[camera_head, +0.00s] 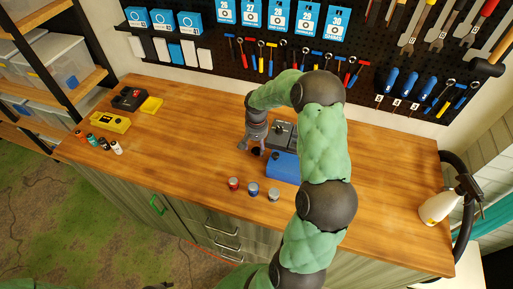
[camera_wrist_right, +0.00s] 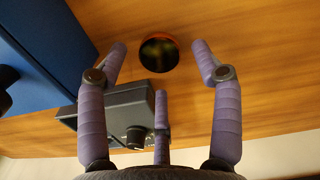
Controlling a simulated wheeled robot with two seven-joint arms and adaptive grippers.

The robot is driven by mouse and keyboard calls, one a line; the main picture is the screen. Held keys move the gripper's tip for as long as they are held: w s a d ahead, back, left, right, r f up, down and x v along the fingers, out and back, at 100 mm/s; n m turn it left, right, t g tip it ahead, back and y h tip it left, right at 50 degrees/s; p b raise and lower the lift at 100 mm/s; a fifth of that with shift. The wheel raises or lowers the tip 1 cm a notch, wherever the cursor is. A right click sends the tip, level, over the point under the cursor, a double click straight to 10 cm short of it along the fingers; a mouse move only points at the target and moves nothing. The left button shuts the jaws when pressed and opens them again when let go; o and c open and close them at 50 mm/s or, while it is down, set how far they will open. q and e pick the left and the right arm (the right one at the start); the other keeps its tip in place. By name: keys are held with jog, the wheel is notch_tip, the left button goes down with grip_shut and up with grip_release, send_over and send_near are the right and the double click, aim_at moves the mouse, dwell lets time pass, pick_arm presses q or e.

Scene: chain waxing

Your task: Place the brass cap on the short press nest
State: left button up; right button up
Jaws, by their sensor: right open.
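My right gripper (camera_head: 252,147) is open, pointing down over the wooden bench; its three purple fingers also show in the right wrist view (camera_wrist_right: 160,65). A round, dark, glossy piece with an orange-brown rim (camera_wrist_right: 159,53) lies between and just beyond the fingertips, apparently apart from them. It shows as a dark spot beside the gripper in the head view (camera_head: 257,152). It may be the brass cap; its dark face makes this unsure. I cannot pick out the short press nest. My left gripper is not in view.
A blue box (camera_head: 284,167) and a dark grey box with a knob (camera_wrist_right: 133,125) stand close to the right gripper. Red (camera_head: 233,184), blue (camera_head: 253,189) and grey (camera_head: 273,194) small cans stand near the front edge. The bench's left middle is clear.

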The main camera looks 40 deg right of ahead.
notch_tip(320, 180, up, 9)
jog(key=shift+r+p, duration=0.15)
jog(key=shift+p, duration=0.25)
jog(key=shift+o, duration=0.4)
jog(key=shift+r, duration=0.25)
jog(key=m+p, duration=0.1)
jog(key=p, duration=0.1)
send_over(257, 150)
notch_tip(257, 150, down, 7)
jog(key=shift+r, duration=0.15)
jog(key=shift+s+a+f, duration=0.1)
jog(key=shift+a+f, duration=0.05)
jog(key=shift+f, duration=1.2)
jog(key=shift+a+f, duration=0.1)
jog(key=shift+f, duration=1.2)
jog(key=c, duration=1.4)
jog(key=shift+r, duration=0.15)
